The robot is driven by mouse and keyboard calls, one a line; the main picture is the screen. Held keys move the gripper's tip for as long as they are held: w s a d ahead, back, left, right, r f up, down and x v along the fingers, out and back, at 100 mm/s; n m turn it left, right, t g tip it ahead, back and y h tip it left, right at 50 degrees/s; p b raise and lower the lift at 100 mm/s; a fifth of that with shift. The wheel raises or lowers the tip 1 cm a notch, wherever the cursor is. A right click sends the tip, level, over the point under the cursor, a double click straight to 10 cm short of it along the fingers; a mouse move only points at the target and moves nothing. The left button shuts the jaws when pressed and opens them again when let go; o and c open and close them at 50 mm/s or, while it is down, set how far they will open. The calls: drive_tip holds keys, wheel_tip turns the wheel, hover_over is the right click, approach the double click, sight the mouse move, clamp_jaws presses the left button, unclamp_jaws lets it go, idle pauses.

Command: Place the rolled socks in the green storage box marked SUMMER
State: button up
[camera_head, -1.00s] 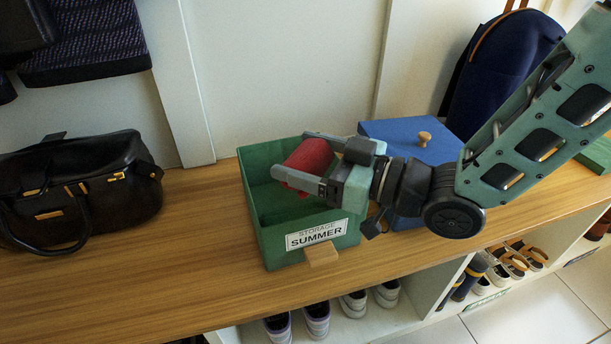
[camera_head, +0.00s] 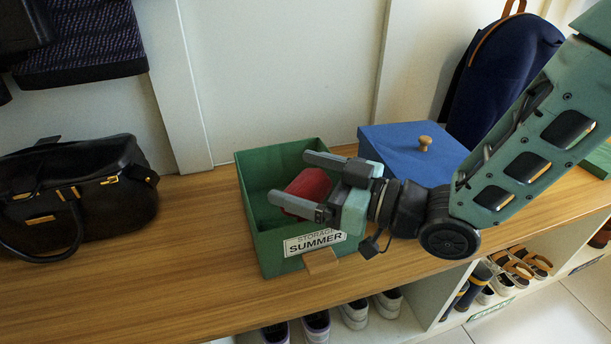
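The rolled socks (camera_head: 309,186) are a red roll inside the outline of the green storage box (camera_head: 270,249), low between my gripper's fingers. The box is open at the top, stands on the wooden bench top and bears a white label reading STORAGE SUMMER (camera_head: 314,242). My gripper (camera_head: 290,177) reaches in from the right over the box. Its fingers are spread wider than the roll and look open, one on the far side and one on the near side. The near finger hides part of the socks, and whether they touch the box floor is hard to see.
A blue lidded box (camera_head: 400,150) with a wooden knob stands close at the right, behind my arm. A black handbag (camera_head: 85,195) sits on the left. A navy backpack (camera_head: 500,75) leans at the back right. Shoes (camera_head: 354,312) fill cubbies below.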

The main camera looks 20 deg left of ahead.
drive_tip(key=shift+o, duration=0.3)
drive_tip(key=shift+r, duration=0.15)
drive_tip(key=shift+r+p, duration=0.3)
drive_tip(key=s+d+p, duration=0.2)
drive_tip(key=d+p, duration=0.2)
drive_tip(key=d, duration=0.7)
drive_tip(key=shift+s+d+r, duration=0.15)
drive_tip(key=shift+d, duration=0.25)
